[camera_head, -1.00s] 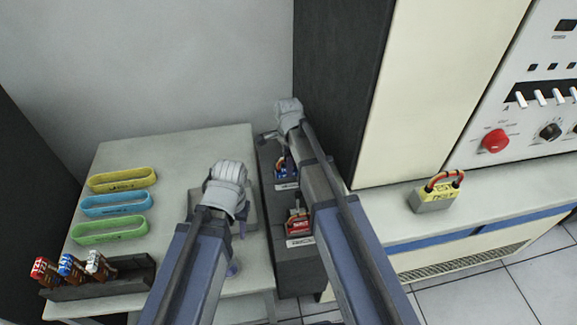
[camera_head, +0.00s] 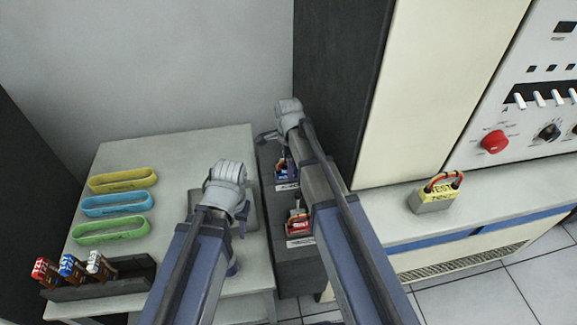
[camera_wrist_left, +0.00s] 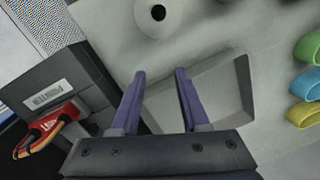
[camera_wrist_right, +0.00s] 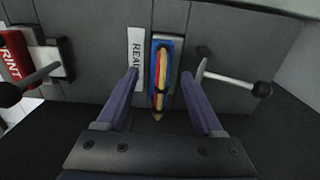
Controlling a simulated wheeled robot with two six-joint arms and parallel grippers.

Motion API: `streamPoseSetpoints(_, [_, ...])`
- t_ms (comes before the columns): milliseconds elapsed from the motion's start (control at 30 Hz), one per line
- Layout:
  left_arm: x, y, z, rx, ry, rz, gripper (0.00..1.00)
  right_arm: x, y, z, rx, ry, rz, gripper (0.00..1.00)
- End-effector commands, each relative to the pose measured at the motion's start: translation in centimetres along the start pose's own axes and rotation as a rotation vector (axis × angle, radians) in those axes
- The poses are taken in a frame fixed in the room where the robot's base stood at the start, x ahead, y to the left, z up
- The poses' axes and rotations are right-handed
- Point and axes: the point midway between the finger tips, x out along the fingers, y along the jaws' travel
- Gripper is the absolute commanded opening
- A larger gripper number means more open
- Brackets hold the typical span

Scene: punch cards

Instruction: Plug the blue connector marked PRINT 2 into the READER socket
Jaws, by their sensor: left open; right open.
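A blue connector (camera_head: 285,170) with coloured wires sits at the upper socket of the dark box. In the right wrist view this blue connector (camera_wrist_right: 156,75) stands beside a partly visible label (camera_wrist_right: 136,60) starting "READ"; its own marking cannot be read. My right gripper (camera_wrist_right: 165,78) is open, its fingers on either side of the connector; contact cannot be told. Another blue connector (camera_head: 70,267) stands in the dark rack (camera_head: 120,284) between a red and a white one; its lettering is too small to read. My left gripper (camera_wrist_left: 160,75) is open and empty above the table.
A red connector (camera_wrist_left: 45,125) sits at the PRINTER socket. A lever with a black knob (camera_wrist_right: 235,82) is right of the blue connector. A shallow grey tray (camera_wrist_left: 215,95) lies below my left gripper. Yellow, blue and green bands (camera_head: 110,230) lie on the table (camera_head: 180,150).

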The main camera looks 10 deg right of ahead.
Motion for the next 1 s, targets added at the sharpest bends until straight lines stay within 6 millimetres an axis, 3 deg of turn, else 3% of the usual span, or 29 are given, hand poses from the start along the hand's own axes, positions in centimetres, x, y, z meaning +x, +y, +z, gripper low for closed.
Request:
streamPoseSetpoints(500, [-6.6,-0.6,0.4,0.0,0.0,0.0,0.45,-6.7,0.0,0.0,0.0,0.0,0.0,0.68])
streamPoseSetpoints(1000, [-7.1,-0.7,0.4,0.0,0.0,0.0,0.45,-7.1,0.0,0.0,0.0,0.0,0.0,0.68])
